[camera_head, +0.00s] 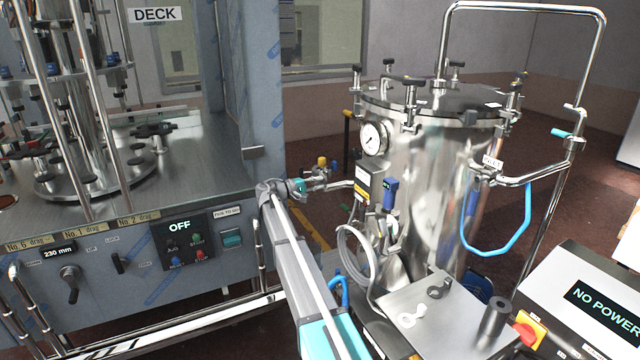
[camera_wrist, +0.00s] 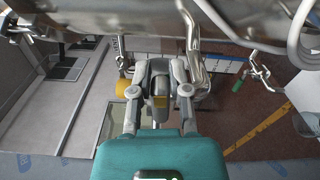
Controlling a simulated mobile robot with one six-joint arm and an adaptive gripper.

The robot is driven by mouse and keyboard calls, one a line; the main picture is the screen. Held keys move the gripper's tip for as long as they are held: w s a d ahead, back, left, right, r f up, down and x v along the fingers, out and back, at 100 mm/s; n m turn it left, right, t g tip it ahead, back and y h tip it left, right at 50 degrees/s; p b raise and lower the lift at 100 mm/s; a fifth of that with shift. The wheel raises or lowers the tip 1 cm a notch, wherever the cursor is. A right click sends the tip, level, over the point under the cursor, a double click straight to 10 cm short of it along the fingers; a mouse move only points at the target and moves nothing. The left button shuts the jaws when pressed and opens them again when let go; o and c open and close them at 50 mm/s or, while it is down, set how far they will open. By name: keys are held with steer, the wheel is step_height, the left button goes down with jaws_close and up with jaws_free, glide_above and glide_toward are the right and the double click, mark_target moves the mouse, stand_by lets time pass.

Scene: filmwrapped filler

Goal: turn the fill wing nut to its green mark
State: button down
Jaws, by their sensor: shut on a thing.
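My gripper (camera_head: 313,183) is at the left of the steel vessel, beside a short pipe fitting with a yellow knob.
The steel vessel (camera_head: 432,190) stands close to my gripper, with a gauge (camera_head: 373,138) and lid clamps. A yellow knob (camera_head: 321,162) is just above the gripper; it also shows in the wrist view (camera_wrist: 122,87). A blue hose (camera_head: 500,249) hangs at right. A machine cabinet (camera_head: 200,245) stands left.

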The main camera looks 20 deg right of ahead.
steer(key=m, duration=0.2)
steer(key=f+m, duration=0.1)
steer(key=shift+m+b, duration=0.35)
steer(key=shift+m, duration=0.05)
steer(key=m, duration=0.3)
steer(key=shift+w+f+m+b, duration=0.1)
steer(key=shift+f+m+b, duration=0.2)
steer(key=shift+f+b, duration=0.05)
steer(key=m, duration=0.4)
steer(key=f+m+b, duration=0.1)
steer(key=m, duration=0.1)
steer(key=shift+w, duration=0.4)
steer(key=c, duration=0.6)
jaws_free()
steer(key=shift+w+r, duration=0.1)
steer(key=shift+a, duration=0.1)
steer(key=shift+a, duration=0.1)
steer(key=a, duration=1.1)
steer(key=shift+s+a, duration=0.2)
steer(key=shift+a, duration=0.2)
